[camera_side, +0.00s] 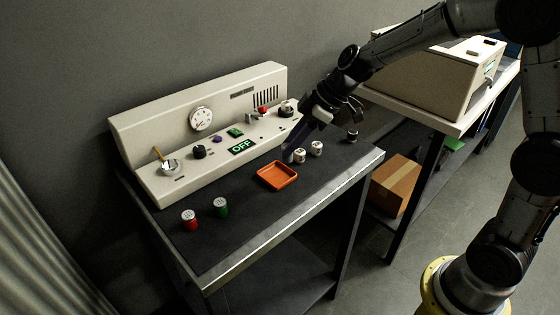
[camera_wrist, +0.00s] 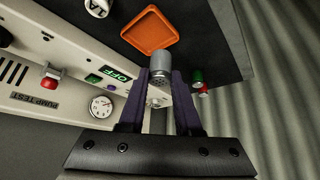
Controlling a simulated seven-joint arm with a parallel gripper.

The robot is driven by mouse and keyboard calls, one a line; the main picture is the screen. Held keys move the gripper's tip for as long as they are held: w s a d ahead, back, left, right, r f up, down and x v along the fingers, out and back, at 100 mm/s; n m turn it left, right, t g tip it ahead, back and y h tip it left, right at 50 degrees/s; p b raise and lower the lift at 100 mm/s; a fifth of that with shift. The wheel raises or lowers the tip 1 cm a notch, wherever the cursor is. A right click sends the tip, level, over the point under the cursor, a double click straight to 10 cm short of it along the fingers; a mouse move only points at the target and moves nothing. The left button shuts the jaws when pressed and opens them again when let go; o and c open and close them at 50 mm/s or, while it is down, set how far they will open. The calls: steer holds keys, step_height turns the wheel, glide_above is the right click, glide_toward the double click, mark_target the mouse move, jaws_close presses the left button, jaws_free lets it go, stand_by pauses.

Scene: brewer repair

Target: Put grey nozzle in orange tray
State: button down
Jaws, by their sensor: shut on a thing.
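The grey nozzle (camera_wrist: 161,62) is a small cylinder with a perforated end, held between the fingertips of my gripper (camera_wrist: 162,85). My gripper is shut on it. The orange tray (camera_side: 265,186) is shallow, square and empty and lies on the dark table top. In the wrist view the tray (camera_wrist: 137,52) shows just beyond the nozzle.
The beige brewer panel (camera_side: 180,120) stands along the back with knobs, a gauge and an OFF display. A red can (camera_side: 189,220) and a green can (camera_side: 221,208) stand at the left. The table between tray and cans is clear.

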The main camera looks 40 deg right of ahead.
steer(key=w+f, duration=0.3)
steer(key=shift+a+f, duration=0.15)
steer(key=shift+f, duration=0.05)
steer(key=shift+w+f, duration=0.15)
steer(key=shift+f, duration=1.6)
steer(key=shift+f, duration=0.1)
steer(key=c, duration=0.6)
jaws_free()
